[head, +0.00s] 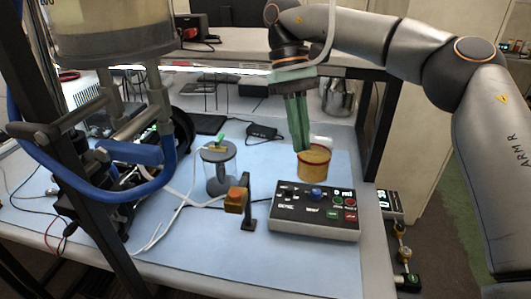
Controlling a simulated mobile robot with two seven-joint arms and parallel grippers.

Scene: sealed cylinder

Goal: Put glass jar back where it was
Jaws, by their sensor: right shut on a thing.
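The glass jar (314,166), with yellow-orange contents and a reddish rim, is upright at the back right of the blue mat, just behind the control box. My right gripper (303,148) reaches down to it from above. Its green fingers are shut on the jar's near-left rim, and they hide part of the jar's left side. I cannot tell whether the jar's base touches the mat. My left gripper is not in view.
A control box (314,212) with buttons lies in front of the jar. A large apparatus with blue hoses (115,150) fills the left. The mat's front is clear.

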